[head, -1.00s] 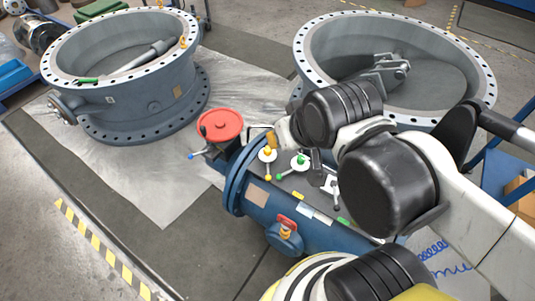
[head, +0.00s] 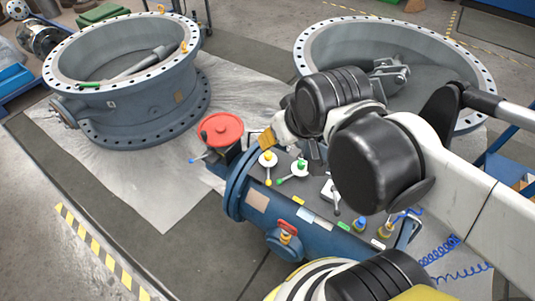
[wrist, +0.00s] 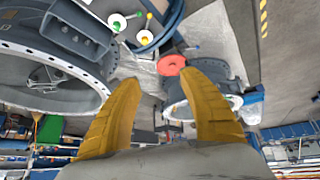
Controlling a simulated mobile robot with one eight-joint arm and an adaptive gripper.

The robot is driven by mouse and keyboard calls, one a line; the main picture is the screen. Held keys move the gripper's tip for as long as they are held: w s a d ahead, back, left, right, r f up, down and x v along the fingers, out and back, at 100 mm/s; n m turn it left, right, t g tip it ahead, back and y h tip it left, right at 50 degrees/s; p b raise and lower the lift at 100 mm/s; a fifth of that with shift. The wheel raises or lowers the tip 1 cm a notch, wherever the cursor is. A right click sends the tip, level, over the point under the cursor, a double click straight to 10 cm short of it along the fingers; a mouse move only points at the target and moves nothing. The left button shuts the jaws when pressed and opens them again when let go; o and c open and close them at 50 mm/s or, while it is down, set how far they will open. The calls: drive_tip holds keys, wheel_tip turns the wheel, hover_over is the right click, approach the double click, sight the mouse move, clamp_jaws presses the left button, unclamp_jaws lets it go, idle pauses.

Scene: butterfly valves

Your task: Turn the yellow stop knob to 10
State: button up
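The yellow stop knob (head: 268,157) sits on a round white dial on top of the blue pipe body, its lever with a yellow ball end pointing toward the camera. In the wrist view the yellow knob (wrist: 116,24) is at the top edge, beyond my fingertips. My gripper (wrist: 158,78) is open and empty, its two orange fingers apart. In the head view only one orange finger (head: 267,138) shows clearly, just behind the yellow knob in the picture; I cannot tell its height above the panel. Dial numbers are too small to read.
A green knob (head: 301,164) on its own white dial stands right beside the yellow one. A red handwheel (head: 221,129) is to the left. A grey lever (head: 335,195) and small brass fittings (head: 386,229) are to the right. Large flanged valve rings (head: 125,85) stand behind.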

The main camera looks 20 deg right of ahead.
drive_tip(key=w+d+n+g, duration=0.15)
drive_tip(key=w+n, duration=0.25)
drive_tip(key=w, duration=0.5)
drive_tip(key=n+g+p, duration=0.1)
drive_tip(key=n+g, duration=0.4)
drive_tip(key=n, duration=0.6)
hover_over(267, 154)
wheel_tip(267, 154, down, 26)
drive_tip(key=f, duration=0.1)
wheel_tip(267, 154, down, 11)
drive_tip(key=b, duration=0.4)
drive_tip(key=shift+w, duration=0.1)
clamp_jaws()
